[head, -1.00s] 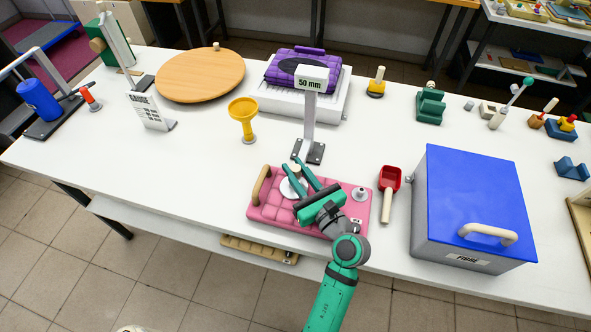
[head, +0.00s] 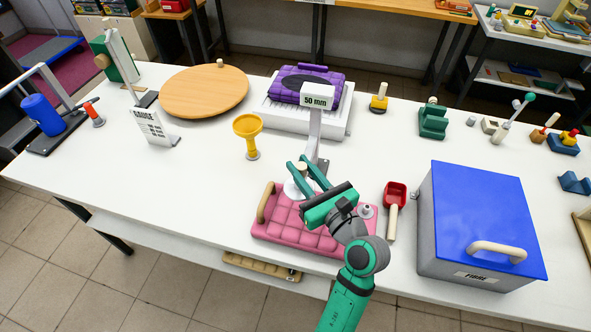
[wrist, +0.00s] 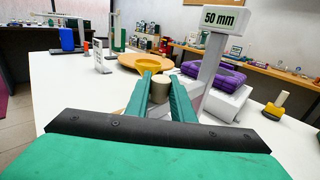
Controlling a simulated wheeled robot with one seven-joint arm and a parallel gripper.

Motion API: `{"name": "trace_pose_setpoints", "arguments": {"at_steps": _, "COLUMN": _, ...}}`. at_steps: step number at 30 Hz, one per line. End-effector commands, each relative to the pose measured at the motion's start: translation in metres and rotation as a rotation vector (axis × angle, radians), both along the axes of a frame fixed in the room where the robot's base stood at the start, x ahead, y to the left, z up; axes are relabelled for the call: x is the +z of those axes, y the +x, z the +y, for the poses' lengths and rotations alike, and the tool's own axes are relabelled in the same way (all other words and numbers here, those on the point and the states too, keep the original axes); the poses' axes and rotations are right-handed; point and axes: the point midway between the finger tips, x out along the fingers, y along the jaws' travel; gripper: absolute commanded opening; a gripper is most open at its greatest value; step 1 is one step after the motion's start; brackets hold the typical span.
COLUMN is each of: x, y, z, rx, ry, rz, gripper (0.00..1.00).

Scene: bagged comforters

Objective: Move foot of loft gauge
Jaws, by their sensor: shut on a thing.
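The loft gauge's foot, a white disc (head: 290,190) with a beige knob (head: 302,167), is held over the back left of the pink quilted bag (head: 290,230). My gripper (head: 306,172) is shut on the knob; the wrist view shows the knob (wrist: 160,89) between the teal fingers. The disc appears raised slightly off the bag, though its underside is hidden. Fingers cover part of the disc. Behind stands a grey post with a "50 mm" sign (head: 317,99), which also shows in the wrist view (wrist: 222,18).
A red scoop (head: 395,195) and a blue-lidded grey box (head: 480,210) are to the right. A yellow funnel (head: 248,130), a white gauge card (head: 152,128) and a wooden disc (head: 205,92) are to the left. A purple bag (head: 305,84) lies behind on a white tray (head: 335,122).

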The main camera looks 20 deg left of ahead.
Motion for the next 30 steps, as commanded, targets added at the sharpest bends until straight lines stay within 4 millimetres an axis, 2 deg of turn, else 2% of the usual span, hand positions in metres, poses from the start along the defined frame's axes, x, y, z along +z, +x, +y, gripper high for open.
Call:
{"name": "trace_pose_setpoints", "arguments": {"at_steps": 1, "x": 0.007, "y": 0.000, "z": -0.001, "rx": -0.004, "ry": 0.007, "rz": -0.013, "gripper": 0.00}}
{"name": "trace_pose_setpoints", "arguments": {"at_steps": 4, "x": 0.008, "y": 0.000, "z": -0.001, "rx": -0.005, "ry": 0.009, "rz": -0.016, "gripper": 0.00}}
{"name": "trace_pose_setpoints", "arguments": {"at_steps": 5, "x": 0.008, "y": 0.001, "z": -0.001, "rx": -0.005, "ry": 0.010, "rz": -0.016, "gripper": 0.24}}
{"name": "trace_pose_setpoints", "arguments": {"at_steps": 7, "x": 0.008, "y": 0.000, "z": -0.001, "rx": -0.004, "ry": 0.009, "rz": -0.016, "gripper": 0.40}}
{"name": "trace_pose_setpoints", "arguments": {"at_steps": 16, "x": 0.005, "y": 0.000, "z": 0.000, "rx": -0.002, "ry": 0.006, "rz": -0.010, "gripper": 0.40}}
{"name": "trace_pose_setpoints", "arguments": {"at_steps": 20, "x": 0.004, "y": -0.005, "z": -0.007, "rx": -0.003, "ry": 0.005, "rz": -0.010, "gripper": 0.40}}
{"name": "trace_pose_setpoints", "arguments": {"at_steps": 30, "x": 0.004, "y": -0.044, "z": -0.052, "rx": -0.005, "ry": 0.006, "rz": -0.010, "gripper": 0.40}}
